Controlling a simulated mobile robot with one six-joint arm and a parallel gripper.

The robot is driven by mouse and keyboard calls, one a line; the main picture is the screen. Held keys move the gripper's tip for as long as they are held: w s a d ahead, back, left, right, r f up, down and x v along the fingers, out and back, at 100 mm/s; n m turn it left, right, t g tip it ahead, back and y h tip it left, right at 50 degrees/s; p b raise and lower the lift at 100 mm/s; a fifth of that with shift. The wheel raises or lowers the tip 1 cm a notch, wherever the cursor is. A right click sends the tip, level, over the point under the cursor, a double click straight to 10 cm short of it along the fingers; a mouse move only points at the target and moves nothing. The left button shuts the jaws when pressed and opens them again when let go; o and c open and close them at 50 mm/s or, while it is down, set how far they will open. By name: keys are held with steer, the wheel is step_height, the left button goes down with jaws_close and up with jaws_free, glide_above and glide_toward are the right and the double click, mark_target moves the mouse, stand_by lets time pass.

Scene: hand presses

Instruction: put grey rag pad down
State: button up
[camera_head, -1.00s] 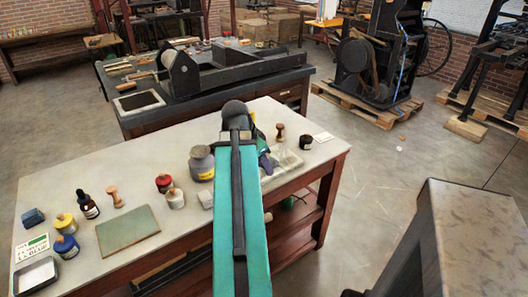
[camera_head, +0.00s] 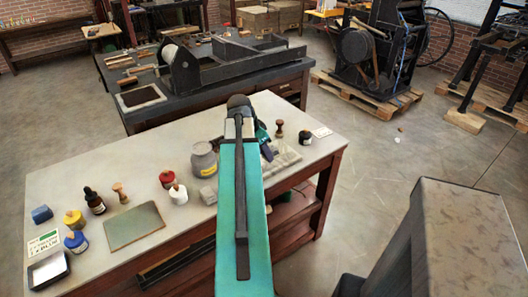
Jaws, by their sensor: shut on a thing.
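My gripper (camera_head: 267,153) is partly hidden behind my own teal arm. It is over the back right part of the grey-topped table (camera_head: 150,152), at the left end of a shallow grey tray (camera_head: 286,158). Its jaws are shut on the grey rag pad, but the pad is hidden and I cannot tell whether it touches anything. A small light grey block (camera_head: 208,195) lies on the table left of my arm, in front of a grey jar with a yellow label (camera_head: 204,161).
Bottles, a green mat (camera_head: 134,227) and a small open tray (camera_head: 48,270) are at left. A press table (camera_head: 205,105) stands behind.

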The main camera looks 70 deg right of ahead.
steer(key=shift+w+d+f+p, duration=0.1)
steer(key=shift+w+d+p, duration=0.15)
steer(key=shift+d, duration=0.6)
steer(key=shift+w+d+f+p, duration=0.1)
steer(key=shift+w+d, duration=0.2)
steer(key=shift+d, duration=0.6)
steer(key=shift+w+d+f+p, duration=0.1)
steer(key=shift+w+d+p, duration=0.15)
steer(key=shift+d, duration=0.6)
steer(key=shift+f+p, duration=0.55)
steer(key=shift+f, duration=1.15)
steer(key=shift+f, duration=0.15)
steer(key=o, duration=0.9)
steer(key=shift+o, duration=0.2)
steer(key=b+v, duration=0.2)
steer(key=v, duration=1)
steer(key=shift+b, duration=0.3)
